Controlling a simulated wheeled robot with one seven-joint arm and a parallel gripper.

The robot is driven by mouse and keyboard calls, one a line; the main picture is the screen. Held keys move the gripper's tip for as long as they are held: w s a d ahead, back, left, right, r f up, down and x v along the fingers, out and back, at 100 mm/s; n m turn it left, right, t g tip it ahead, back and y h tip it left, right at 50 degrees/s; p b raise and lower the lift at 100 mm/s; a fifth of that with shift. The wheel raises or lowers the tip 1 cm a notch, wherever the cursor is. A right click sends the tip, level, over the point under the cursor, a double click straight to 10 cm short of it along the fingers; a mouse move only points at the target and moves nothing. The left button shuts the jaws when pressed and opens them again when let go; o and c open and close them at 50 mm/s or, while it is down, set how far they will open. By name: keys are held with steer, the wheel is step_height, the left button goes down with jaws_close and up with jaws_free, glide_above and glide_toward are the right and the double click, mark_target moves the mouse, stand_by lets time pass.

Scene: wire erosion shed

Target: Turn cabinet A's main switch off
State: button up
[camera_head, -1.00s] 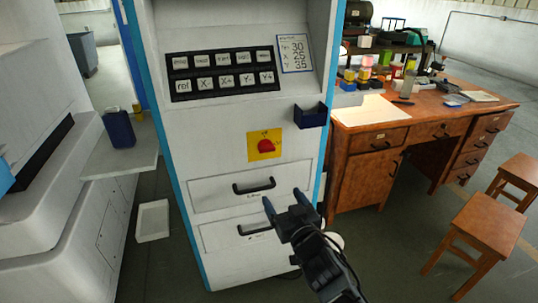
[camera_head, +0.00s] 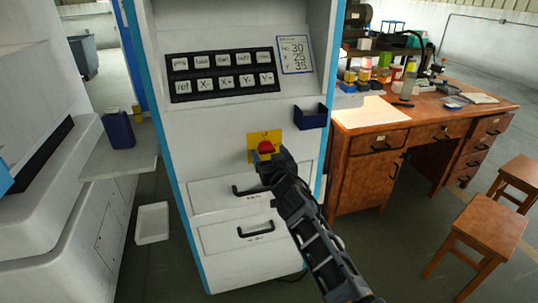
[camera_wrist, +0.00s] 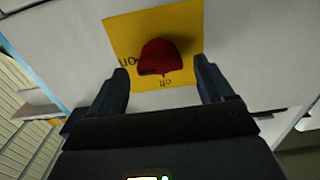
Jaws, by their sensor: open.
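The main switch is a red knob (camera_head: 266,148) on a yellow plate (camera_head: 252,143) on the front of the white cabinet (camera_head: 215,140). In the wrist view the red knob (camera_wrist: 160,57) sits on the yellow plate (camera_wrist: 118,33), with letters reading "on" and "off" beside it. My gripper (camera_wrist: 162,82) is open, its two fingers spread to either side of the knob's lower part, apart from it in the picture. In the head view my gripper (camera_head: 267,163) is just in front of the plate and covers its lower right part. Whether the fingers touch the knob cannot be told.
A button panel (camera_head: 222,73) and a label card (camera_head: 295,54) are above the switch. A dark blue bin (camera_head: 311,118) sticks out to the right. Drawer handles (camera_head: 251,191) protrude below. A wooden desk (camera_head: 440,115) stands right.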

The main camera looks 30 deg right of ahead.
steer(key=shift+w+d, duration=0.1)
steer(key=shift+w, duration=0.2)
steer(key=shift+c, duration=0.4)
steer(key=c, duration=1)
steer(key=shift+o, duration=0.2)
